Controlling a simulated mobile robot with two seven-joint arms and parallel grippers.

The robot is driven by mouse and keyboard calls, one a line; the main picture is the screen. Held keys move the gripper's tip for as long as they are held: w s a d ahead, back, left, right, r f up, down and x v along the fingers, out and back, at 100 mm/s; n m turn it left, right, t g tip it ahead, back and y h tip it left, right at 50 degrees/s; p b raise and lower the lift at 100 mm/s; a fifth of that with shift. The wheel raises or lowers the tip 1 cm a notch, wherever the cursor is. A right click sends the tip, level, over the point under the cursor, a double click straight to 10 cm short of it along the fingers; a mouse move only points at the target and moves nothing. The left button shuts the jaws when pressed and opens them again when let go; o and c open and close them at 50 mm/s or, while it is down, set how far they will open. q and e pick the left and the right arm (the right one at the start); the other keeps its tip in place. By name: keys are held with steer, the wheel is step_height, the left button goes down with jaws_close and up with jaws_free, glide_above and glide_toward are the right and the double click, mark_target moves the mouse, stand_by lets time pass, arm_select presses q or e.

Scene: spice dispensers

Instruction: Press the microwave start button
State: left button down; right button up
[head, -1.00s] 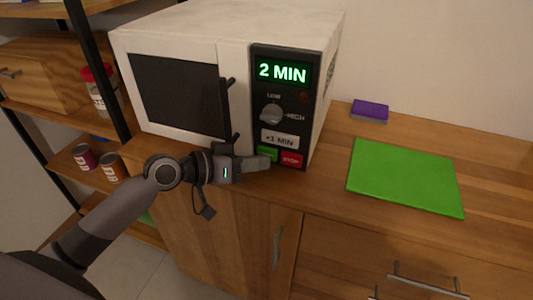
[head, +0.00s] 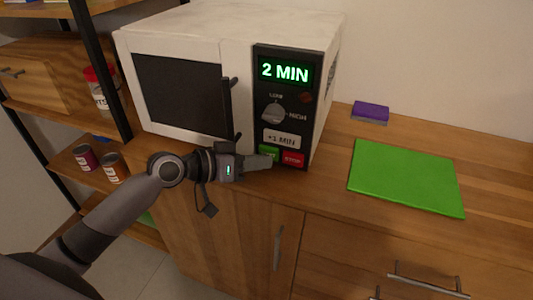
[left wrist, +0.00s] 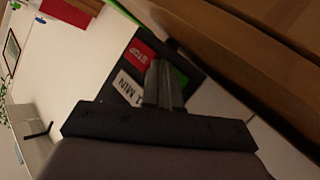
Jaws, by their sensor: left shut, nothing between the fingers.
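The white microwave (head: 225,35) stands on the wooden counter with its door shut. Its display (head: 284,72) reads "2 MIN" in green. The green start button (head: 268,152) is at the lower left of the black panel, beside the red STOP button (head: 293,159) and below the +1 MIN button (head: 281,139). My left gripper (head: 265,162) is shut and empty, its fingertips at the lower part of the green button and partly covering it. In the left wrist view the closed fingers (left wrist: 164,85) lie over the panel beside the green button (left wrist: 181,78). Contact cannot be told. My right gripper is not in view.
A green board (head: 405,178) and a purple sponge (head: 370,112) lie on the counter to the right. A shelf with cans (head: 85,157) and a red-lidded jar (head: 103,90) stands at the left. The microwave's door handle (head: 228,110) sticks out above my left gripper.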

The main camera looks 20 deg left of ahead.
arm_select(q)
steer(key=shift+w+a+r, duration=0.25)
steer(key=shift+r, duration=0.15)
steer(key=shift+s+d+f, duration=0.1)
steer(key=shift+f, duration=0.1)
stand_by(0.3)
steer(key=shift+s, duration=0.1)
steer(key=shift+s+p, duration=0.2)
steer(key=shift+p, duration=0.2)
steer(key=s, duration=0.2)
steer(key=s+p, duration=0.1)
steer(key=s, duration=0.2)
steer(key=shift+f, duration=0.2)
steer(key=shift+w, duration=0.1)
